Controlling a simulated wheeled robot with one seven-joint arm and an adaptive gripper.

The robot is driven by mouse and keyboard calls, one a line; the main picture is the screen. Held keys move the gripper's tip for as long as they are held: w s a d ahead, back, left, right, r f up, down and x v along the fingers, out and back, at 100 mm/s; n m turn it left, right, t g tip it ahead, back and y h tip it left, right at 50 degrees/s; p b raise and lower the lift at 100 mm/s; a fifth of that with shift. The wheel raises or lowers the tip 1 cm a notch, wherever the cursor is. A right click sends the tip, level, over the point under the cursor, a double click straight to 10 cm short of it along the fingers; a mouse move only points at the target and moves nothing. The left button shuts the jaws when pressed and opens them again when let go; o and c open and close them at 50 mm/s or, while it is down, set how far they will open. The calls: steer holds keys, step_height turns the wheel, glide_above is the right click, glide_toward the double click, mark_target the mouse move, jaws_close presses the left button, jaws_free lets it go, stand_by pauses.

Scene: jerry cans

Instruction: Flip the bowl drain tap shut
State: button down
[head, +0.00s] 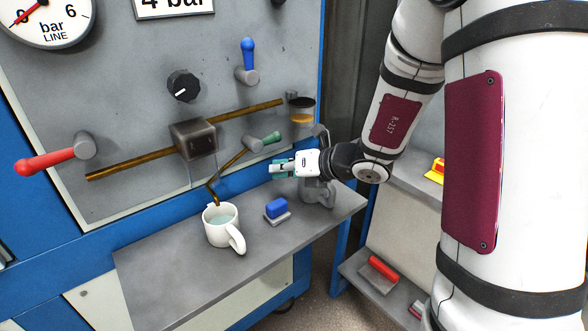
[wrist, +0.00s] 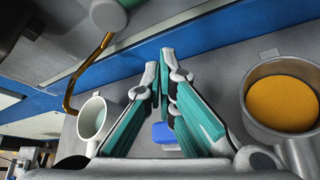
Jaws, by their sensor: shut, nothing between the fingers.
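A tap with a green lever handle (head: 271,138) is on the panel, its handle pointing right and slightly up. Its bent brass spout (head: 211,192) comes down over a white mug (head: 221,233) holding pale liquid. In the wrist view the green handle (wrist: 112,14) is at the top edge, partly cut off, and the spout (wrist: 82,72) is at upper left. A small bowl (head: 301,108) with amber contents is on the panel at the right end of the brass pipe. My gripper (head: 272,170) is shut and empty, just below the green handle and apart from it.
A grey metal jug (head: 320,195) stands behind my gripper; the wrist view shows orange contents in it (wrist: 283,103). A blue-topped block (head: 276,208) lies between mug and jug on the grey shelf (head: 165,275). Red (head: 45,162) and blue (head: 247,53) levers are on the panel.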

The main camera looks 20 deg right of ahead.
mark_target(263, 139)
steer(key=w+r, duration=0.2)
steer(key=shift+w+d+r+p, duration=0.3)
steer(key=shift+w+p, duration=0.05)
steer(key=shift+w, duration=0.05)
steer(key=shift+d, duration=0.15)
